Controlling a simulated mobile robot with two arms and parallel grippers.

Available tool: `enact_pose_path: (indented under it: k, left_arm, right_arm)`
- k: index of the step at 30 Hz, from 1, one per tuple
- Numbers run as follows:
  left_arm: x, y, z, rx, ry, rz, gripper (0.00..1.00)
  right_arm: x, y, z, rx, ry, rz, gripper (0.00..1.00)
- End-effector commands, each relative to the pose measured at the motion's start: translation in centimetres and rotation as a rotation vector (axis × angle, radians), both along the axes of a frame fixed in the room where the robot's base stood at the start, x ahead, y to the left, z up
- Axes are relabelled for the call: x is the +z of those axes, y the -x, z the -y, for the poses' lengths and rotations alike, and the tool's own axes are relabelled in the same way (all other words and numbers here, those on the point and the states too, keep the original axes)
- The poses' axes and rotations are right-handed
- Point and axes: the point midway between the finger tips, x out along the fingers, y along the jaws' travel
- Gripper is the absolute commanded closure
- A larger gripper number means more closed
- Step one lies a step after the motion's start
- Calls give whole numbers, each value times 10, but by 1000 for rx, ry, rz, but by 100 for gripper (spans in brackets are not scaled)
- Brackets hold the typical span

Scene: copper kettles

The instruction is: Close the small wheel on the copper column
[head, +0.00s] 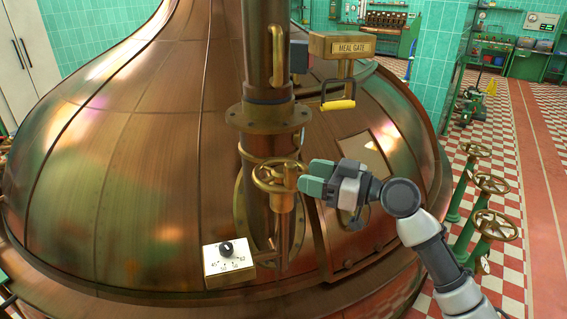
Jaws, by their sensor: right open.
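The small brass wheel (277,175) sits on a valve at the front of the copper column (265,60), below the flanged joint. My right gripper (312,178) comes in from the right with its green-tipped fingers pointing left, at the wheel's right edge. It is open, with its fingers one above the other in the picture. I cannot tell whether a finger touches the wheel's rim. My left gripper is not in view.
A large copper kettle (120,170) fills the scene behind the column. A white dial box (228,265) stands at lower left of the wheel. A "MEAL GATE" box (345,46) with a yellow handle (338,105) is above my right gripper. Several brass handwheels on green posts (495,225) stand at right.

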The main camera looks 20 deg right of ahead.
Motion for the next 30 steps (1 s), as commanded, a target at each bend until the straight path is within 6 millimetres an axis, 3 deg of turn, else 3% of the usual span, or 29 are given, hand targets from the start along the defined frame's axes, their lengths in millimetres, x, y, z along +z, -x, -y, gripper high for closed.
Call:
enact_pose_path:
  k: [1,9,23,30]
  left_arm:
    - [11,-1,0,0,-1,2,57]
    - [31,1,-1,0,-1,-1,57]
    - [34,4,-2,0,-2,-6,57]
    - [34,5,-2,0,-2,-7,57]
  right_arm:
    - [7,-7,-8,1,-3,-1,46]
    - [4,-37,-42,0,-3,-2,46]
    - [-1,-46,-53,-1,1,-1,46]
    - [0,-46,-52,-1,1,-1,82]
